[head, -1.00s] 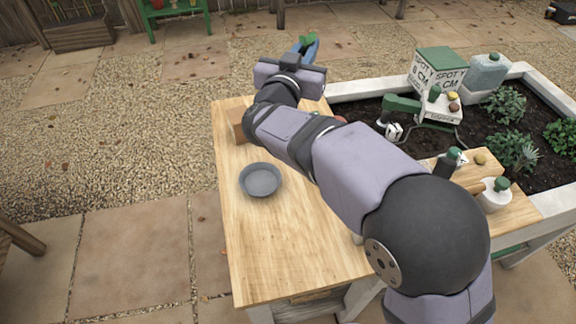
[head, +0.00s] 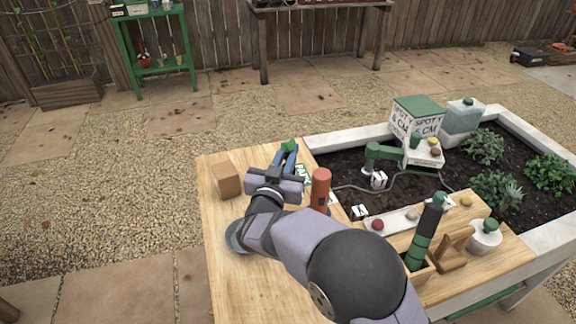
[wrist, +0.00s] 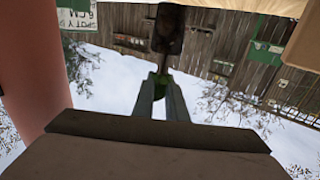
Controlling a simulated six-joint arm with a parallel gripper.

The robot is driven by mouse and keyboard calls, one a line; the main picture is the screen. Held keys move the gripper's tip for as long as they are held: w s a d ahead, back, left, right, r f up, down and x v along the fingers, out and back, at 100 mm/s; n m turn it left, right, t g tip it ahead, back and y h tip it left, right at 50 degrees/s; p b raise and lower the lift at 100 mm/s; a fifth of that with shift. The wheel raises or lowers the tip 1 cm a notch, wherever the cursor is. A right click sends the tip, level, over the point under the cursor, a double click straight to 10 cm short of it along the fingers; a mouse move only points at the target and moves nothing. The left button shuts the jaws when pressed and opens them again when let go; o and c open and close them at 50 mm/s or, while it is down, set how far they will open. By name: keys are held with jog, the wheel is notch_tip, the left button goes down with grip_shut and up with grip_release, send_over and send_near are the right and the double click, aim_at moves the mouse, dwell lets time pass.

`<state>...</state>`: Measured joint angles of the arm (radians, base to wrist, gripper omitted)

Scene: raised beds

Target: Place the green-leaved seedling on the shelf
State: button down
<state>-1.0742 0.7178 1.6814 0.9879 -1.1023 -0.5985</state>
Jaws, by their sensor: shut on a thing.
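My gripper (head: 288,155) points away over the far part of the wooden tabletop in the head view, its blue-grey fingers together.
A brown block (head: 227,180) and an orange-red cylinder (head: 320,188) stand either side of my gripper. The raised bed (head: 340,138) holds plants and a box. Paving between table and shelf is clear.

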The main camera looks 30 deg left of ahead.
jog(key=shift+f, duration=2)
jog(key=shift+f, duration=0.2)
jog(key=c, duration=1.8)
grip_release()
jog(key=shift+o, duration=0.2)
jog(key=shift+r, duration=0.2)
jog(key=b+v, duration=0.1)
jog(key=v, duration=1.1)
jog(key=shift+r, duration=0.1)
